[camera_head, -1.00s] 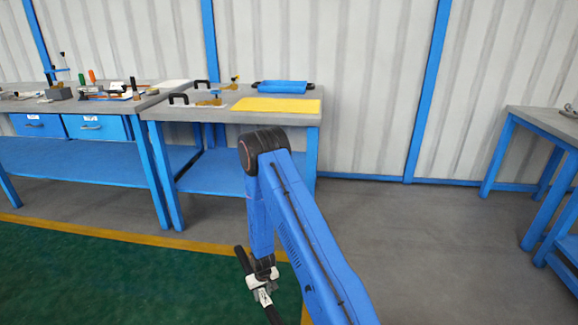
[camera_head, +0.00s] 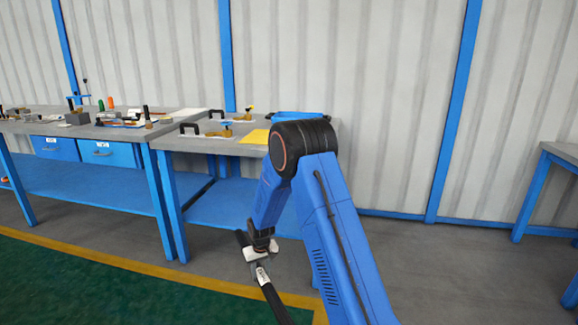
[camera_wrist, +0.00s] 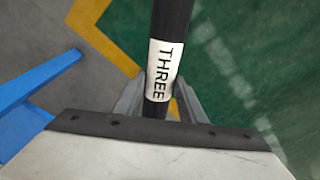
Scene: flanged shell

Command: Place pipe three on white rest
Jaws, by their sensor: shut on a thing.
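Pipe three (camera_wrist: 165,68) is a black pipe with a white label reading "THREE". My gripper (camera_wrist: 158,105) is shut on it, with a grey finger on either side of the pipe near the label. In the head view my gripper (camera_head: 262,265) hangs low in front of the tables, and the pipe (camera_head: 275,303) runs from it down toward the bottom edge, its lower end out of frame. The pipe is held clear above the floor. I cannot make out a white rest for certain in these frames.
A grey-topped blue table (camera_head: 205,143) with black handles, a yellow sheet (camera_head: 256,136) and a blue item stands ahead, partly behind my arm. A workbench (camera_head: 90,130) with tools and blue drawers is at left. Another table (camera_head: 562,150) stands at right, with open floor between.

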